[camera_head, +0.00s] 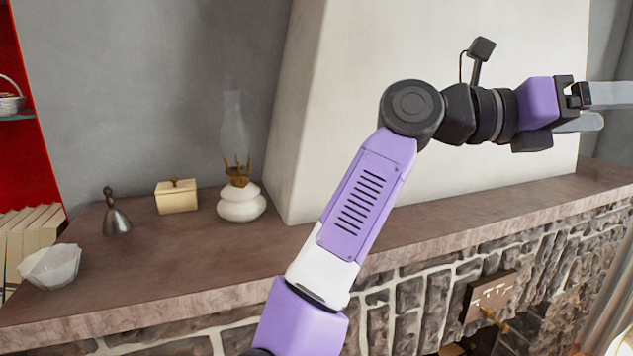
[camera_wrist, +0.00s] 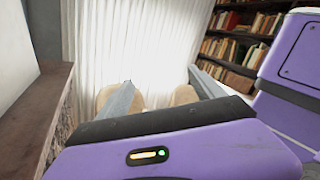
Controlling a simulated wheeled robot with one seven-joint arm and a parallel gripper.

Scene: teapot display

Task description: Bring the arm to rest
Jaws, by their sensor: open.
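My gripper (camera_head: 600,108) is at the upper right of the head view, at the end of my purple and black arm. The arm rises from the bottom middle, bends at a black joint and stretches to the right. The gripper is raised above the stone mantel (camera_head: 440,215). In the wrist view my gripper (camera_wrist: 158,92) has its two grey fingers apart, with nothing held between them. White curtains and two pale, rounded shapes show beyond the fingers.
On the mantel's left stand a white bowl (camera_head: 50,266), a metal bell (camera_head: 115,217), a cream box (camera_head: 177,196) and an oil lamp (camera_head: 241,200) with a glass chimney. The mantel's right part looks bare. A bookcase (camera_wrist: 240,40) stands behind in the wrist view.

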